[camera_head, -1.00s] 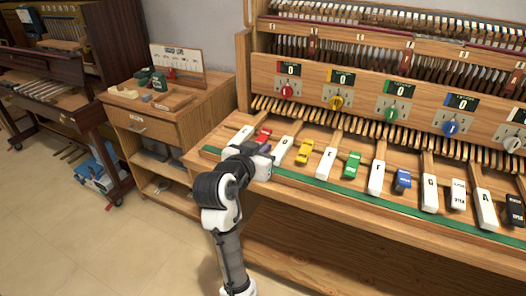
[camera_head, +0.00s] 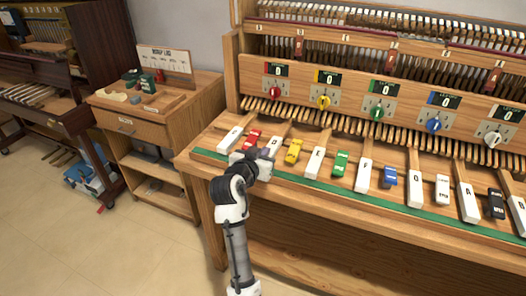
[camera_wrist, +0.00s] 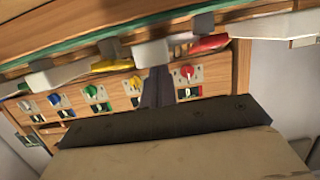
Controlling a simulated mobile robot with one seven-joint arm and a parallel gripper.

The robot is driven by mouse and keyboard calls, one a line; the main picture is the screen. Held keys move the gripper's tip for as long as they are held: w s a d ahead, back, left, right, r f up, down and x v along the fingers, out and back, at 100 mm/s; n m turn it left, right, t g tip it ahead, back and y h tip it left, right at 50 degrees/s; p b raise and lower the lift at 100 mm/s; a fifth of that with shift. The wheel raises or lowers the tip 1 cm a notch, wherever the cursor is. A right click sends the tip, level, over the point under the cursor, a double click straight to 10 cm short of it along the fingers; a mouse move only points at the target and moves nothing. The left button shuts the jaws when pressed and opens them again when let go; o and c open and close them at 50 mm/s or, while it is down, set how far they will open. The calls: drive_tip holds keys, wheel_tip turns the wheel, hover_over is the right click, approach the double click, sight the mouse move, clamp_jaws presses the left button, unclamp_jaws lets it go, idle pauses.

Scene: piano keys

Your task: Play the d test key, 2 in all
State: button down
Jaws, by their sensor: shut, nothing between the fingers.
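The D key (camera_head: 275,143) is a white key lettered D, between a red block (camera_head: 252,137) and a yellow block (camera_head: 293,152). My gripper (camera_head: 262,154) is shut and empty at the front of the D key, covering part of its near end. In the wrist view, the dark shut fingers (camera_wrist: 157,88) point toward the panel, just below a white key (camera_wrist: 151,53) between red and yellow blocks. I cannot tell whether the fingers touch the key. The display above the red knob (camera_head: 275,92) reads 0.
More white keys and coloured blocks run to the right, such as the E key (camera_head: 315,162) and the green block (camera_head: 340,163). A green strip (camera_head: 330,187) edges the bench. A small cabinet (camera_head: 150,125) with tools stands at left, with open floor in front.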

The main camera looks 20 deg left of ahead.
drive_tip(key=shift+f, duration=0.1)
drive_tip(key=shift+s+f+b, duration=0.1)
drive_tip(key=shift+f+b, duration=0.75)
drive_tip(key=shift+f, duration=0.05)
drive_tip(key=shift+r+p, duration=0.3)
drive_tip(key=shift+p, duration=0.05)
drive_tip(key=b+v, duration=0.2)
drive_tip(key=v, duration=1.1)
drive_tip(key=shift+s, duration=0.4)
drive_tip(key=shift+r, duration=0.15)
